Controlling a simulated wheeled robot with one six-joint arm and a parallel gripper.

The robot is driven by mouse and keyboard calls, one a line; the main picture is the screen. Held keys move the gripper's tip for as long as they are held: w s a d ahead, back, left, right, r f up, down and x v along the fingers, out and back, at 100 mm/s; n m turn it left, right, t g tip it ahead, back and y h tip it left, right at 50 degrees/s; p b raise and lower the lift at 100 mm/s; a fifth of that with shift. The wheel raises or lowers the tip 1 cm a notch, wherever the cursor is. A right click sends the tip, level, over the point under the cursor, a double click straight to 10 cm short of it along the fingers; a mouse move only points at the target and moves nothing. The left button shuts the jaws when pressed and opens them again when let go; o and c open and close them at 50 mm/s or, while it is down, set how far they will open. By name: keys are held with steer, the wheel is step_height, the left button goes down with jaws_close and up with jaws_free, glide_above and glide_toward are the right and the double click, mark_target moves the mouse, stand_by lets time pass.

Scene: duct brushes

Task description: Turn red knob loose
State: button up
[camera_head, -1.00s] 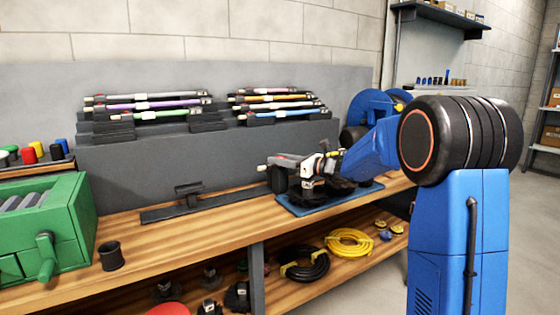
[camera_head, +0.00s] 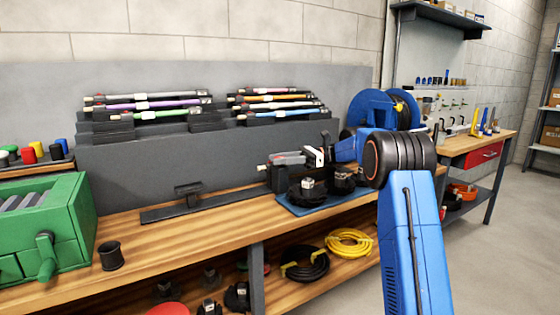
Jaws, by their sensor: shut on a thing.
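A grey and black holder (camera_head: 286,172) with a pale-tipped rod at its left stands at the back of the bench, behind a blue mat (camera_head: 294,208). My gripper (camera_head: 316,157), dark with a white part, is at the right end of this holder. It is shut on what I take to be the red knob. The knob is hidden or too small to make out clearly, and so is the exact contact. My blue arm reaches in from the right.
Dark round brush heads (camera_head: 306,190) stand on the mat close below my gripper. A blue reel (camera_head: 380,110) stands behind my arm. A rack of coloured rods (camera_head: 200,125) is at the back left. A green crank box (camera_head: 45,228) is at far left. The bench middle (camera_head: 200,232) is mostly clear.

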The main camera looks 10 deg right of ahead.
steer(key=shift+n+g, duration=0.6)
steer(key=shift+g, duration=0.4)
steer(key=o, duration=1)
steer(key=shift+o, duration=0.2)
